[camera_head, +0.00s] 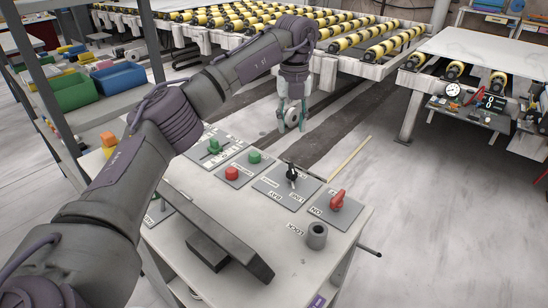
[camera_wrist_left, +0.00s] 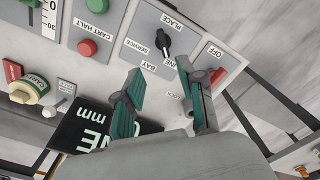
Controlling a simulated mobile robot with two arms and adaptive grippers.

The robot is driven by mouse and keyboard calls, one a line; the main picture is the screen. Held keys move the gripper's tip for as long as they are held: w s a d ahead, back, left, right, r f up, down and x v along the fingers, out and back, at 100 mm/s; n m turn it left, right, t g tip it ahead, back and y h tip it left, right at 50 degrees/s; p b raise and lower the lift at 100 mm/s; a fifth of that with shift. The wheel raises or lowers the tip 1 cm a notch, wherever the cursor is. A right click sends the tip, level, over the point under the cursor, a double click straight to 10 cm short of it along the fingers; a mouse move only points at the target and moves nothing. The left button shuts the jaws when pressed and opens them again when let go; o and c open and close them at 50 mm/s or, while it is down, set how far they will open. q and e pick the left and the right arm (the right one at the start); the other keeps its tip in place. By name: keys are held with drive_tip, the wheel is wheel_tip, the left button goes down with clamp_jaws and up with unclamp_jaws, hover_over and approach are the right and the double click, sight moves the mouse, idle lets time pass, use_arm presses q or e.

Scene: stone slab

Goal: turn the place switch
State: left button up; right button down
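The place switch is a black rotary knob (camera_head: 292,173) on a grey plate with PLACE, SERVICE, BAY and LINE lettering around it, on the slanted top of a console. In the left wrist view the knob (camera_wrist_left: 163,42) shows clearly beyond the fingertips; which label it points to is hard to tell. My left gripper (camera_head: 292,123) hangs fingers down near the console's far edge, seen above the knob in the head view. In the left wrist view its two greenish fingers (camera_wrist_left: 158,75) are spread apart with nothing between them, clear of the knob. My right gripper is not in view.
A red OFF/ON knob (camera_head: 338,200) sits right of the switch, with a grey LOCK cylinder (camera_head: 317,236) nearer. Red (camera_head: 232,173) and green (camera_head: 254,157) buttons sit to its left. A black display (camera_wrist_left: 95,130) lies beneath the fingers in the wrist view. Yellow-black rollers stand behind.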

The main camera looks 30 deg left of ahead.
sight(292, 168)
use_arm(q)
drive_tip(key=f, duration=0.2)
drive_tip(key=d+f, duration=0.1)
drive_tip(key=f, duration=0.1)
drive_tip(key=shift+s+d+f+p, duration=0.1)
drive_tip(key=shift+f+p, duration=0.1)
drive_tip(key=shift+p, duration=0.1)
drive_tip(key=f, duration=0.4)
drive_tip(key=f+p, duration=0.1)
drive_tip(key=f, duration=0.2)
drive_tip(key=shift+a+f, duration=0.2)
drive_tip(key=shift+f, duration=0.9)
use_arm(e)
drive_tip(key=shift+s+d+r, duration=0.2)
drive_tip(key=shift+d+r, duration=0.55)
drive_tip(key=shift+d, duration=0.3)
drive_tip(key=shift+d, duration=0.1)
use_arm(q)
drive_tip(key=shift+c, duration=0.6)
clamp_jaws()
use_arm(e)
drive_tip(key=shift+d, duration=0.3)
